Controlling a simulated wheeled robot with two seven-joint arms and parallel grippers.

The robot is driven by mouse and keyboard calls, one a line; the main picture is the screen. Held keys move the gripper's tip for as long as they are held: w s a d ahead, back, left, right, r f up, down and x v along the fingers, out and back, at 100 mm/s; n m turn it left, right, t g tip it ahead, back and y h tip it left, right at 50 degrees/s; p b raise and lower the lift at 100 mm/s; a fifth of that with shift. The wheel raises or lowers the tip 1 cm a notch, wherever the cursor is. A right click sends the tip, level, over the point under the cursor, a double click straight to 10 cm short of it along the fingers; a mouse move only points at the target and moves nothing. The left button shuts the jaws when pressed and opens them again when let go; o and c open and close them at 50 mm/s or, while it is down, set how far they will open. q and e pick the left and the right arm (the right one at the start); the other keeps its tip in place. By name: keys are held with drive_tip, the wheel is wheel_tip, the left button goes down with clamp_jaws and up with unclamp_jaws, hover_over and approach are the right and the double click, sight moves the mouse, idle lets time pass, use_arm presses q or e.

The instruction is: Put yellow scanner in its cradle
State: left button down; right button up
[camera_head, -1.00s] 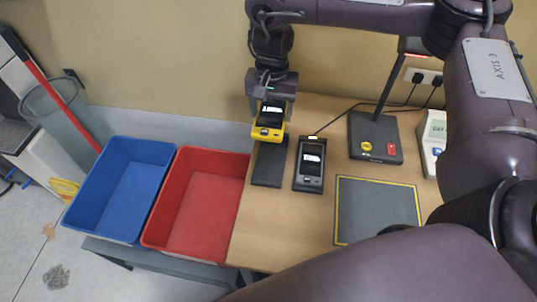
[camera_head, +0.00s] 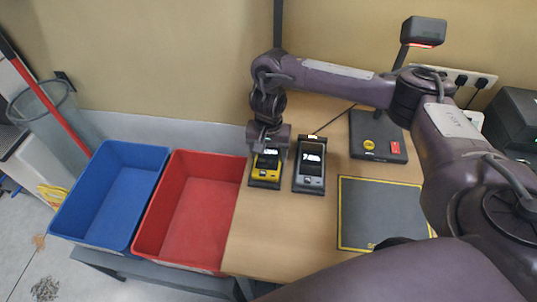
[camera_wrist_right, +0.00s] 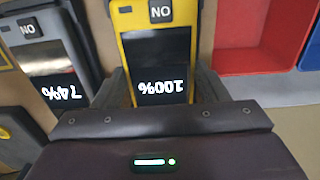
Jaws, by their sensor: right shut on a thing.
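The yellow scanner (camera_head: 266,166) lies on the left dark cradle (camera_head: 265,184) at the table's left edge. In the right wrist view the yellow scanner (camera_wrist_right: 158,60) shows a dark screen reading 100%. My right gripper (camera_head: 267,147) is shut on the scanner's far end, low over the cradle. The wrist view shows gripper parts on both sides of the scanner. Whether the scanner is fully seated cannot be told. My left gripper is not in view.
A grey scanner (camera_head: 311,165) sits in the neighbouring cradle, close on the right. A red bin (camera_head: 191,250) and a blue bin (camera_head: 100,236) stand to the left. A yellow-edged mat (camera_head: 385,215) and a dark stand base (camera_head: 378,138) are on the table's right.

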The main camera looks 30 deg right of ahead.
sight(268, 155)
idle(0.3)
drive_tip(key=o, duration=1.2)
drive_tip(key=shift+f, duration=0.1)
drive_tip(key=shift+c, duration=0.2)
wheel_tip(268, 155, up, 12)
drive_tip(key=p, duration=0.3)
